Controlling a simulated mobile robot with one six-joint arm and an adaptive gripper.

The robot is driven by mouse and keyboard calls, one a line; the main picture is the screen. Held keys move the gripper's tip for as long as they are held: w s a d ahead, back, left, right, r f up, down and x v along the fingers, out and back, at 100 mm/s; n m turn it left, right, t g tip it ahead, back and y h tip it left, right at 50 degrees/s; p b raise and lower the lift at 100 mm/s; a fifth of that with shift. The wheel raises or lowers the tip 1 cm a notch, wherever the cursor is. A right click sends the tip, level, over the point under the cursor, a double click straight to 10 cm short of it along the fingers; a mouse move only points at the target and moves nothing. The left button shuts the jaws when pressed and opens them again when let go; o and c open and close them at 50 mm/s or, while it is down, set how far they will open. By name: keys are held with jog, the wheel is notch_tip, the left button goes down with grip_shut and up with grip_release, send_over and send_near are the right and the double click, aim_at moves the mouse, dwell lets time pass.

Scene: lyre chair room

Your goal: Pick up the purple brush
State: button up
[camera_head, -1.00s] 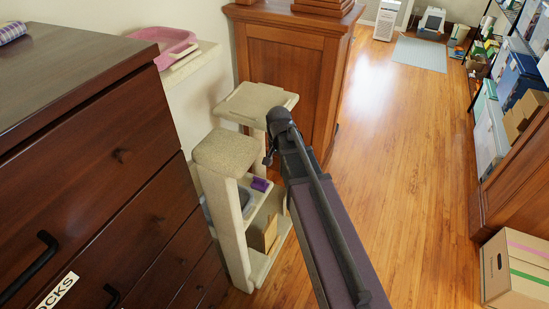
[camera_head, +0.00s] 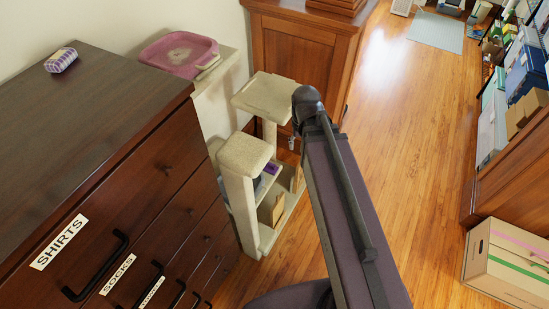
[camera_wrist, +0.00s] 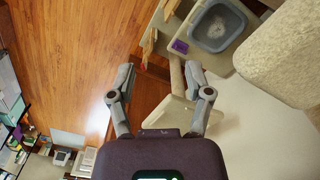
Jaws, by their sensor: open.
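The purple brush (camera_head: 271,168) is a small purple item on a lower shelf of the beige cat tree (camera_head: 247,155). In the head view it is partly hidden behind the cat tree's upper platform. In the wrist view the brush (camera_wrist: 180,46) lies beside a grey basin, above and to the right of the space between the fingers. My gripper (camera_wrist: 160,82) is open and empty, with its two grey fingers apart and clear of the brush. In the head view my arm hides most of the gripper.
A dark dresser (camera_head: 100,130) with labelled drawers fills the left. A pink tray (camera_head: 180,53) sits on a beige ledge behind it. A wooden cabinet (camera_head: 292,60) stands behind the cat tree. Open wooden floor (camera_head: 410,130) lies to the right, with a cardboard box (camera_head: 505,262) beyond.

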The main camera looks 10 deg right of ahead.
jog(key=shift+n, duration=0.5)
jog(key=r+p, duration=0.1)
jog(key=s+r, duration=0.1)
jog(key=s+r+p, duration=0.1)
jog(key=r, duration=0.1)
jog(key=shift+d+p, duration=0.15)
jog(key=shift+p, duration=0.15)
jog(key=shift+c, duration=0.6)
